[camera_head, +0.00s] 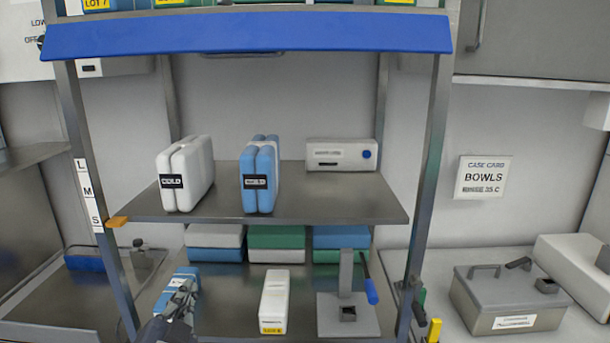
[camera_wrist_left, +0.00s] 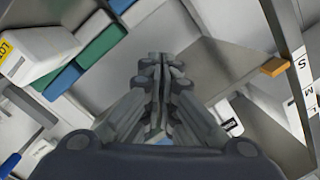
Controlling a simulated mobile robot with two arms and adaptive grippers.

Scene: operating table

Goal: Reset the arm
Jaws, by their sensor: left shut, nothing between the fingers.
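My left gripper (camera_head: 184,291) reaches in from the bottom of the head view, over the lower shelf's left part. It is shut and empty. In the left wrist view its closed fingers (camera_wrist_left: 159,66) point away from the camera, with nothing held between them. In the head view a blue-and-white pack (camera_head: 180,281) is right behind the fingers and partly hidden by them. I cannot tell whether they touch. I make out no right gripper in either view.
A metal rack has an upper shelf (camera_head: 320,206) with a white cold pack (camera_head: 200,170), a blue one (camera_head: 248,182) and a white box (camera_head: 330,153). Posts flank my arm. Below stand a white carton (camera_head: 274,300) and a blue-handled device (camera_head: 345,312). A metal case (camera_head: 490,300) sits right.

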